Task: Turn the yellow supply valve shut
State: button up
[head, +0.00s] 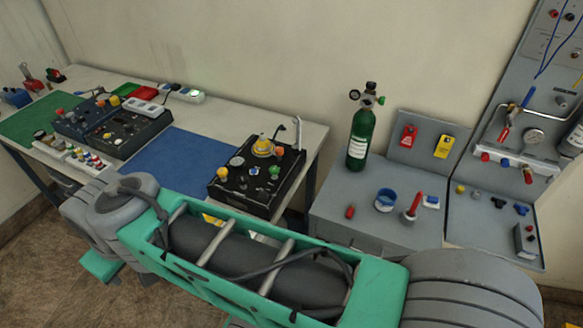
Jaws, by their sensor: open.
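A black box panel (232,187), which looks like the oxygen trainer, stands at the right end of the long table. On its top is a large round yellow knob (262,146), the most likely yellow supply valve; its turn position is too small to read. Orange knobs (222,172) and a green knob (274,171) sit around it. My arm's green and grey links cross the foreground in front of the panel. My gripper is not visible in the head view.
A green oxygen cylinder (359,137) stands on a grey cabinet (330,205) with small parts. A grey tool board (480,200) rises at the right. A blue mat (190,158) lies bare left of the panel. Control boxes (125,135) stand further left.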

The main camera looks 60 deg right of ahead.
aim_at(221, 172)
jog(key=z, duration=1.75)
